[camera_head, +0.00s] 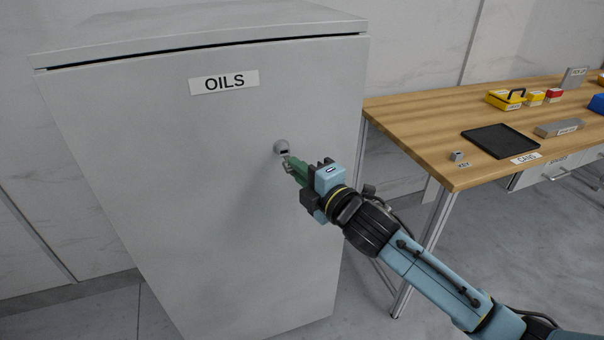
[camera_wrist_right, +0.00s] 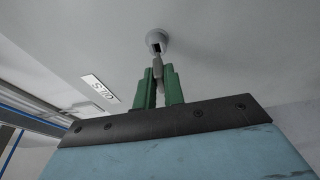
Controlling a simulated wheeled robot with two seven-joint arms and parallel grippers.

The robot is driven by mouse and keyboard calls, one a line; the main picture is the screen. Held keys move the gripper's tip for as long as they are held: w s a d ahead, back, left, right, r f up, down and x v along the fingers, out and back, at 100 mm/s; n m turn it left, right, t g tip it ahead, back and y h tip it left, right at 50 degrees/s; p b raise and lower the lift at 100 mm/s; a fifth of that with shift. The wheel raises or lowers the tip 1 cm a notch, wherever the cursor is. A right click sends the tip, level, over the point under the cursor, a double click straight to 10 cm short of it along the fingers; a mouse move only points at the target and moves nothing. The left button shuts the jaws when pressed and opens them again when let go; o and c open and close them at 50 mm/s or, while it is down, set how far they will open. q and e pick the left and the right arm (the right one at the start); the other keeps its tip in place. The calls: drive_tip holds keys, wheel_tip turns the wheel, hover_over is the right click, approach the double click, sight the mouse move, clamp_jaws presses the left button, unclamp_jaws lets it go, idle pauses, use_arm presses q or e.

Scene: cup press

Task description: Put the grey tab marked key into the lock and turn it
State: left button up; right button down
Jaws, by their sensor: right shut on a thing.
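The lock (camera_head: 281,146) is a round grey knob with a dark slot on the front of a grey cabinet (camera_head: 190,180). In the right wrist view the lock (camera_wrist_right: 158,40) shows above my fingers, its dark slot facing me. My right gripper (camera_head: 289,164) has green fingers and is shut on the grey key tab. The key (camera_wrist_right: 159,72) sticks out between the fingertips, its tip just below the slot. I cannot tell whether the tip touches the lock; it does not look inserted. My left gripper is not in view.
A sign reading OILS (camera_head: 224,82) is on the cabinet above the lock. A wooden table (camera_head: 400,120) stands to the right. On it are a small grey block (camera_head: 457,156) by a KEY label, a black tray (camera_head: 500,140) and a yellow box (camera_head: 505,100).

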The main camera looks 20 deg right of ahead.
drive_tip(key=shift+p, duration=0.9)
idle(1.6)
drive_tip(key=shift+w, duration=0.2)
drive_tip(key=shift+w, duration=0.3)
drive_tip(key=shift+w+a, duration=0.1)
drive_tip(key=shift+w, duration=1.15)
drive_tip(key=c, duration=1.4)
unclamp_jaws()
